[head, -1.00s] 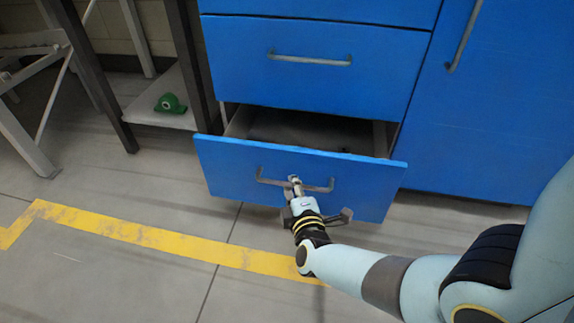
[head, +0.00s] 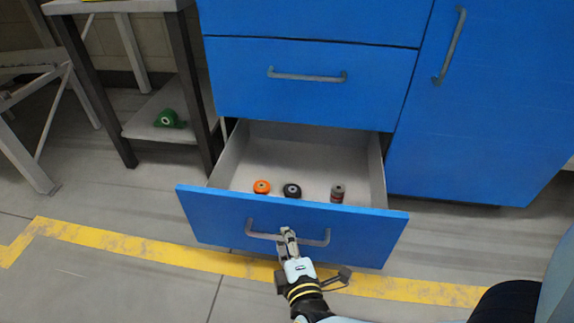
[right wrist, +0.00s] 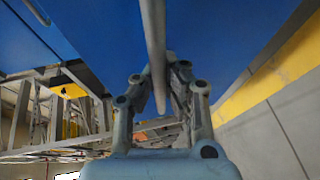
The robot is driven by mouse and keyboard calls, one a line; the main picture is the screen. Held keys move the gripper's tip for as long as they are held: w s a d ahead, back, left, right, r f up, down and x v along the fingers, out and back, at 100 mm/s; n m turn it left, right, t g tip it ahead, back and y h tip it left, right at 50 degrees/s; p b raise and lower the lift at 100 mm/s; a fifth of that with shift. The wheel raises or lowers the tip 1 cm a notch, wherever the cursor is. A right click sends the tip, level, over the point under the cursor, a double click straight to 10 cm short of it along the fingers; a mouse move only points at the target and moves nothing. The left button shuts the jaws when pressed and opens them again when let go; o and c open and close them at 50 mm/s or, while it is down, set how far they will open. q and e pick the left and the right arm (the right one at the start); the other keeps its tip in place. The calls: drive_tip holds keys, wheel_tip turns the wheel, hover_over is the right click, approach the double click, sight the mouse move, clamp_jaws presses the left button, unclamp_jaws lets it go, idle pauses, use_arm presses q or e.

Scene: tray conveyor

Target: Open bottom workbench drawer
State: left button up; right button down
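The bottom drawer (head: 215,217) of the blue workbench is pulled well out, with its grey inside showing. Its grey bar handle (head: 318,240) is on the blue front. My right gripper (head: 288,234) is at the middle of this handle, shut on it. In the right wrist view the handle bar (right wrist: 154,45) runs between the two fingers of my right gripper (right wrist: 162,85), with the blue drawer front behind. My left gripper is not in view.
An orange round item (head: 262,187), a black one (head: 292,191) and a dark grey cylinder (head: 337,193) lie in the drawer. The closed drawer (head: 310,95) above has its own handle. A side table with a green part (head: 168,119) stands left. A yellow line (head: 130,243) crosses the floor.

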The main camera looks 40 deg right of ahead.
drive_tip(key=c, duration=2)
unclamp_jaws()
drive_tip(key=shift+d, duration=0.1)
drive_tip(key=o, duration=0.6)
